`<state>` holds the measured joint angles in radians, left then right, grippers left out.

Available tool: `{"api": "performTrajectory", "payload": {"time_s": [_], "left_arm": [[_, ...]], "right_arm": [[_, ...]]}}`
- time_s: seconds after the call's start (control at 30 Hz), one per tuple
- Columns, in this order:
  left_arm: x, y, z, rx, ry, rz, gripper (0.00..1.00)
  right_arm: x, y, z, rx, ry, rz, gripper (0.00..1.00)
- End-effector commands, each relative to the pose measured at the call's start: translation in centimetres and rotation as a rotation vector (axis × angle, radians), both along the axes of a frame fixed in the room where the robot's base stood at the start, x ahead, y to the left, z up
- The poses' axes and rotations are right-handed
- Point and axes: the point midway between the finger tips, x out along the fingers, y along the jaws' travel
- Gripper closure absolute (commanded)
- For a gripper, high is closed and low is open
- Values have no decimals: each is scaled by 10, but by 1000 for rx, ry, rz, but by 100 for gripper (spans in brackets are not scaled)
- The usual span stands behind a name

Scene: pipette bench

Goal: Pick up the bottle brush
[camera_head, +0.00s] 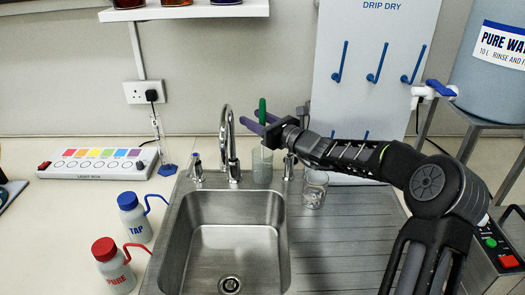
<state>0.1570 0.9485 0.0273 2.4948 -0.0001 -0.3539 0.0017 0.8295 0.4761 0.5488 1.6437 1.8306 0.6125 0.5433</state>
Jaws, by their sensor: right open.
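The bottle brush's green handle (262,108) stands upright above a clear glass jar (262,166) behind the sink. Its lower part is hard to make out behind the gripper and in the jar. My right gripper (254,120) reaches in from the right with purple fingers, open, at the green handle. The handle appears between or just beside the fingertips; I cannot tell whether they touch. My left gripper is not in view.
The tap (231,145) stands just left of the jar, above the steel sink (230,245). A second glass (314,190) stands on the right. The pegged drip-dry board (375,35) rises behind my right arm. Two wash bottles (134,218) (113,268) stand left of the sink.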

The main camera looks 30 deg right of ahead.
Motion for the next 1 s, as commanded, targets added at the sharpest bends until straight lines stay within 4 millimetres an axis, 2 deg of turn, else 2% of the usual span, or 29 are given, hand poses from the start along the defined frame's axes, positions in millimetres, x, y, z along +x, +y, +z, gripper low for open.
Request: {"api": "performTrajectory", "payload": {"time_s": [0.4,0.93,1.0], "left_arm": [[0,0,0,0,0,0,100],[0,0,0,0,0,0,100],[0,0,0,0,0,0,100]], "right_arm": [[0,0,0,0,0,0,57],[0,0,0,0,0,0,99],[0,0,0,0,0,0,100]]}}
